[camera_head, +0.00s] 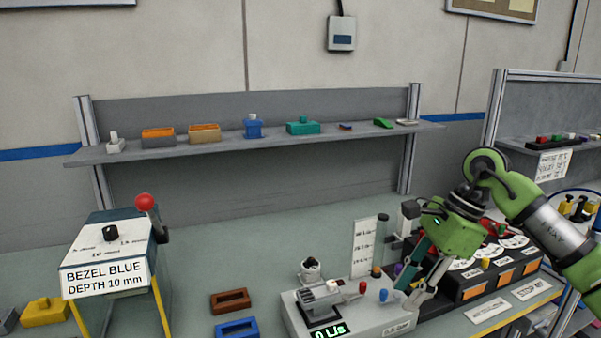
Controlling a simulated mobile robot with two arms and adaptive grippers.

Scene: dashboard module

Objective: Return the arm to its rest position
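My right arm comes in from the right edge, green with a grey link. My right gripper (407,296) points down and to the left over the right end of a grey device (366,330). Its two fingers are apart, with nothing visible held between them. The fingertips are close to the device's blue and red knobs; whether they touch anything I cannot tell. The device has a small green-lit display (328,332) and a motor-like part on top. My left gripper is not in view.
A black panel with dials and orange fronts (500,278) stands behind and right of the gripper. A box labelled "BEZEL BLUE DEPTH 10 mm" (105,272) with a red-ball lever is at left. Brown (230,301) and blue (237,328) frames lie between. A shelf (260,143) holds several parts.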

